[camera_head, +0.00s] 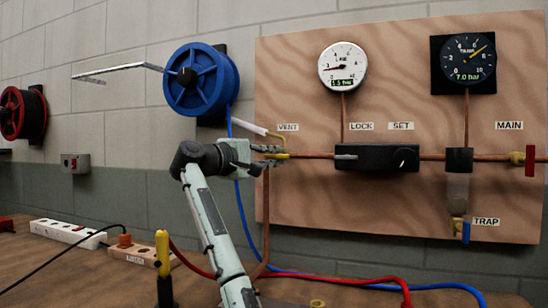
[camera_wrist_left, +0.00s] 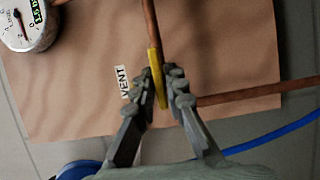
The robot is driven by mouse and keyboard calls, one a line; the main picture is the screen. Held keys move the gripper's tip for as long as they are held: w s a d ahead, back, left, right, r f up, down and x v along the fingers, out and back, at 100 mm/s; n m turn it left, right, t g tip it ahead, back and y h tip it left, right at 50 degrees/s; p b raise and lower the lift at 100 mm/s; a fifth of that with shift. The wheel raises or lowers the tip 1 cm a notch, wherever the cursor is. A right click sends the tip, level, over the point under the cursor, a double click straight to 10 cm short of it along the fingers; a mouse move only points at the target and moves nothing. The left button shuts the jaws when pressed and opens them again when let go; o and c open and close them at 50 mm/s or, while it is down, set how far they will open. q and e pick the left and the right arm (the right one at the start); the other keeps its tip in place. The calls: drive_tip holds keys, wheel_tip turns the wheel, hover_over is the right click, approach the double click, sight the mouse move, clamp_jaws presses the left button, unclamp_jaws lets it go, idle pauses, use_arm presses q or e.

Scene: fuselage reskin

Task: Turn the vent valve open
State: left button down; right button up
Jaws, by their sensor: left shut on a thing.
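The vent valve's yellow handle (camera_head: 277,156) is on the wooden board below the VENT label (camera_head: 288,127). It lies roughly level, in line with the copper pipe running right. My left gripper (camera_head: 268,152) reaches it from the left and is shut on it. In the left wrist view the yellow handle (camera_wrist_left: 157,75) stands between the two fingers of my left gripper (camera_wrist_left: 163,88), beside the VENT label (camera_wrist_left: 123,80). The fingers hide part of the handle and the valve body. My right gripper is not in view.
A black regulator block (camera_head: 376,157) and two gauges (camera_head: 343,67) (camera_head: 463,64) are to the right. A blue reel (camera_head: 201,79) hangs at upper left, its hose dropping behind my arm. A white-and-yellow tube (camera_head: 250,127) runs just above the gripper. Hoses and power strips (camera_head: 67,233) lie on the bench.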

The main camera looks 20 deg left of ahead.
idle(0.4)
use_arm(q)
drive_tip(key=c, duration=1.6)
unclamp_jaws()
drive_tip(key=shift+c, duration=0.2)
drive_tip(key=v, duration=1.2)
drive_tip(key=shift+f, duration=0.1)
